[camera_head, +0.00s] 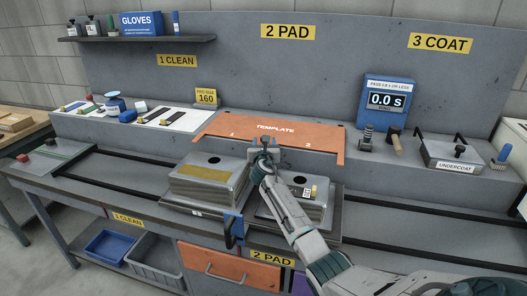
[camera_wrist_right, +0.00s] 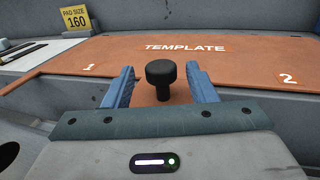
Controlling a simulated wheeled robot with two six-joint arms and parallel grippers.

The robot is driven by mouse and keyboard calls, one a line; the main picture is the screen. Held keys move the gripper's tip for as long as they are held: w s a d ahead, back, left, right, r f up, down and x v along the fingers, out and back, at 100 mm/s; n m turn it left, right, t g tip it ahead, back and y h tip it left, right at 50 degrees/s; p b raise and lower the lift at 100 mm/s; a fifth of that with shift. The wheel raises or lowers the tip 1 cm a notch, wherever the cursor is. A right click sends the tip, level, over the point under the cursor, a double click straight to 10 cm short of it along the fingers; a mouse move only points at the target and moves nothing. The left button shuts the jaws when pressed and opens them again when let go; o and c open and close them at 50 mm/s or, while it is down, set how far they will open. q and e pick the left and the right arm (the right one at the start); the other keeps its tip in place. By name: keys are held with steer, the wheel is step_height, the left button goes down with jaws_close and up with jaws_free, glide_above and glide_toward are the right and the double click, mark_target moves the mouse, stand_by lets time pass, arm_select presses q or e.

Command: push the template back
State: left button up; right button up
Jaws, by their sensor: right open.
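The template (camera_head: 300,132) is a flat orange plate marked 1 and 2, lying on the raised ledge at the back of the bench. In the right wrist view the template (camera_wrist_right: 240,62) fills the area ahead, and its black knob (camera_wrist_right: 161,75) stands upright near its front edge. My right gripper (camera_head: 264,146) is at the template's front edge in the head view. In the wrist view my right gripper (camera_wrist_right: 159,72) is open, with one blue finger on each side of the knob and a gap on both sides. My left gripper is not in view.
Two grey metal blocks (camera_head: 212,176) sit on the bench in front of the ledge, the right one partly behind my arm. A yellow size sign (camera_head: 206,97) stands behind the template's left end. A blue timer (camera_head: 388,100) and stamp-like tools stand to its right.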

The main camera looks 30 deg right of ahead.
steer(key=v, duration=0.9)
steer(key=shift+w+a, duration=0.1)
steer(key=shift+w, duration=0.05)
steer(key=shift+c, duration=0.2)
